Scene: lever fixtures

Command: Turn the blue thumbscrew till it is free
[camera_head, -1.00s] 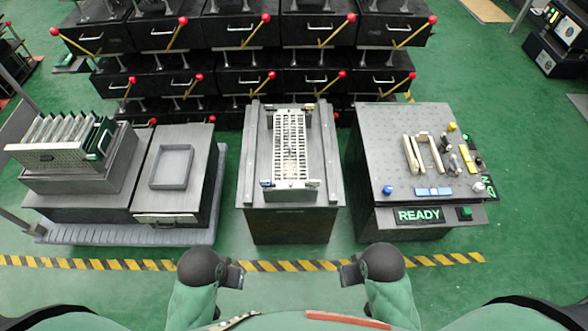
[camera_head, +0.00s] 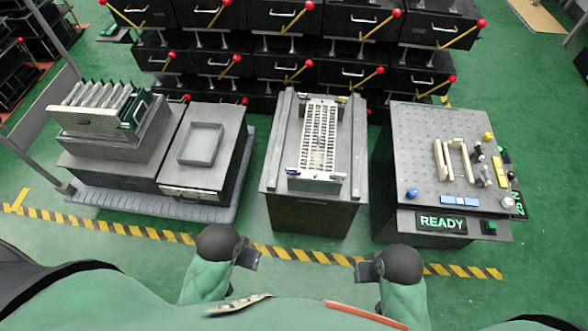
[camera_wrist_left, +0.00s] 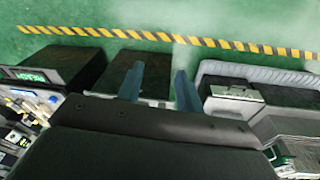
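A small blue part (camera_head: 292,171) sits at the front left corner of the pale slotted rack (camera_head: 320,140) on the middle stand. A round blue knob (camera_head: 412,193) stands on the right table's front left corner. I cannot tell from its shape which one is the thumbscrew. My left gripper (camera_head: 249,257) is low in front of the middle stand, well apart from it and empty. In the left wrist view its two fingers (camera_wrist_left: 158,88) are spread. My right gripper (camera_head: 364,270) is low between the middle stand and right table, touching neither; its fingers are too small to read.
The left bench holds a card rack (camera_head: 100,120) and a grey tray (camera_head: 200,144). The right table (camera_head: 425,125) has a READY sign (camera_head: 442,223), a beige handle frame and small coloured parts. Black drawers with red-knobbed levers stand behind. Striped floor tape (camera_head: 290,253) crosses open green floor.

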